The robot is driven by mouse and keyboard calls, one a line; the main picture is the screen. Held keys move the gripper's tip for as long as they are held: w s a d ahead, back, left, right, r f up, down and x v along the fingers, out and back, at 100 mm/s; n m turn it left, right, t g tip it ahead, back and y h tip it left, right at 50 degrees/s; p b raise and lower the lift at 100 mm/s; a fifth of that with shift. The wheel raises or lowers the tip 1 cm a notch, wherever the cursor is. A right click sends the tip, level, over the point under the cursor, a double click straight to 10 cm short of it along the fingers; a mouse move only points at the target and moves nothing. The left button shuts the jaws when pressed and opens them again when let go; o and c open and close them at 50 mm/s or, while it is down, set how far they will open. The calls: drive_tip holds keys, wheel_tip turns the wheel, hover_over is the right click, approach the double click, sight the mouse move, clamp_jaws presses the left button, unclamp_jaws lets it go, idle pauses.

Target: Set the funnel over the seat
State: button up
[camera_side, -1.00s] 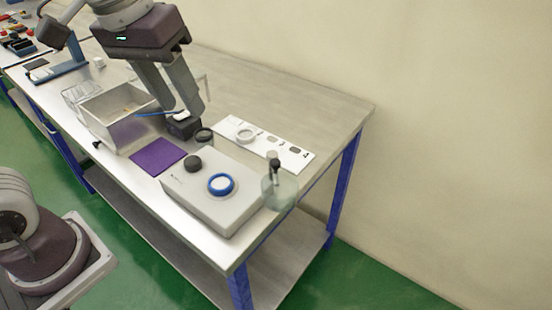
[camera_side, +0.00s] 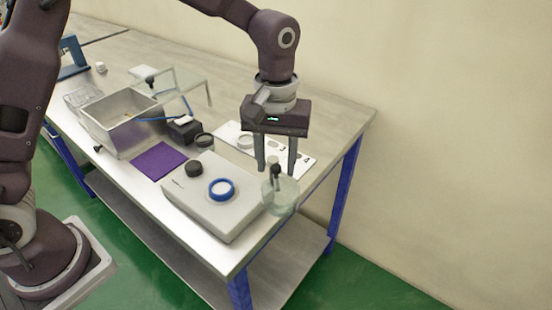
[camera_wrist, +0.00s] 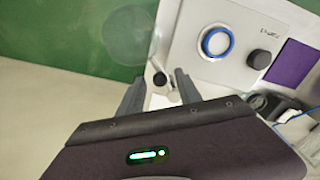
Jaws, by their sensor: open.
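The clear funnel (camera_side: 281,197), a see-through bowl shape with a dark stem and knob (camera_side: 277,172), is at the right end of the grey box. In the wrist view its faint round outline (camera_wrist: 130,38) shows, with the dark knob (camera_wrist: 160,79) near my fingertips. The seat appears to be the blue ring with a pale centre (camera_side: 221,189) on the box top; it also shows in the wrist view (camera_wrist: 217,42). My gripper (camera_side: 277,171) is open, pointing down, its fingers either side of the knob in the side view. Contact cannot be told.
The grey box (camera_side: 200,210) carries a black knob (camera_side: 194,167). A purple mat (camera_side: 158,160), an open metal bin (camera_side: 125,135), a clear raised lid (camera_side: 180,84) and a black block (camera_side: 184,129) are to the left. A white strip (camera_side: 228,134) lies behind. The table's right end is clear.

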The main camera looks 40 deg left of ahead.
clamp_jaws()
drive_tip(key=shift+r, duration=0.1)
idle(1.2)
